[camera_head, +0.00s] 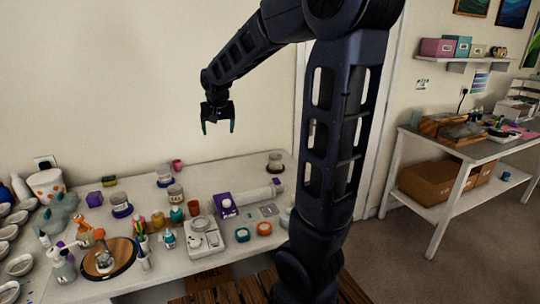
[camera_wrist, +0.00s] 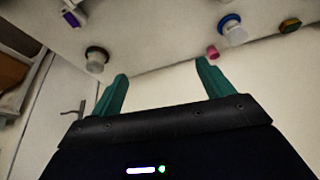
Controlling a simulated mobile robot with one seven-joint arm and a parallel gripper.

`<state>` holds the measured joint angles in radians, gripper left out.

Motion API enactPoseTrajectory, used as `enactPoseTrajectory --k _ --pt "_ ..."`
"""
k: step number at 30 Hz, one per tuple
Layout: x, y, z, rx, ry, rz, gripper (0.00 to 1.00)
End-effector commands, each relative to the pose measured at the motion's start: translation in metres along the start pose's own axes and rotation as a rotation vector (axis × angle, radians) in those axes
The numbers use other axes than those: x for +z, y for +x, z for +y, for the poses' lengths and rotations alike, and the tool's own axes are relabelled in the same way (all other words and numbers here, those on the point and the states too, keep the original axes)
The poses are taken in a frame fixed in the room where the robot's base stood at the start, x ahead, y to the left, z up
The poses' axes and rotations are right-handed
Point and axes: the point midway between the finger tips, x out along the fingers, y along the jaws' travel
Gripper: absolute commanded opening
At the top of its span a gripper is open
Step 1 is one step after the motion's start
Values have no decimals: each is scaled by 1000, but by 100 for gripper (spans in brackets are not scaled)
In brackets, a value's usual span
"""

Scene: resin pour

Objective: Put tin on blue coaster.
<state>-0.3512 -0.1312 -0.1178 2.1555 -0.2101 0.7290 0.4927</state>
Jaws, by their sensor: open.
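My gripper (camera_head: 218,130) is open and empty, high above the back of the white table, its green fingers pointing down. Its fingers also show in the wrist view (camera_wrist: 162,68). A clear container on a blue coaster (camera_head: 165,184) stands at the table's back; it also shows in the wrist view (camera_wrist: 233,36). Another container stands on a dark blue coaster (camera_head: 122,212) at the left. A container on a dark brown base (camera_head: 275,169) stands at the back right, also in the wrist view (camera_wrist: 96,65). I cannot tell which of the small containers is the tin.
A pink cup (camera_head: 177,165) stands close to the back blue coaster. A white roll (camera_head: 258,195), a purple-and-white box (camera_head: 226,206) and a scale (camera_head: 206,242) crowd the middle and right. Several bottles and a wooden turntable (camera_head: 108,258) fill the front left.

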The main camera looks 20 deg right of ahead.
Motion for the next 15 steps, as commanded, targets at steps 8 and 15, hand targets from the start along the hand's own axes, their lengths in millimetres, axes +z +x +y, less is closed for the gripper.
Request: enactPoseTrajectory --k 8,15 --pt "65 -53 58 -15 -23 -10 80" --pt "129 -84 93 -24 -57 -14 80"
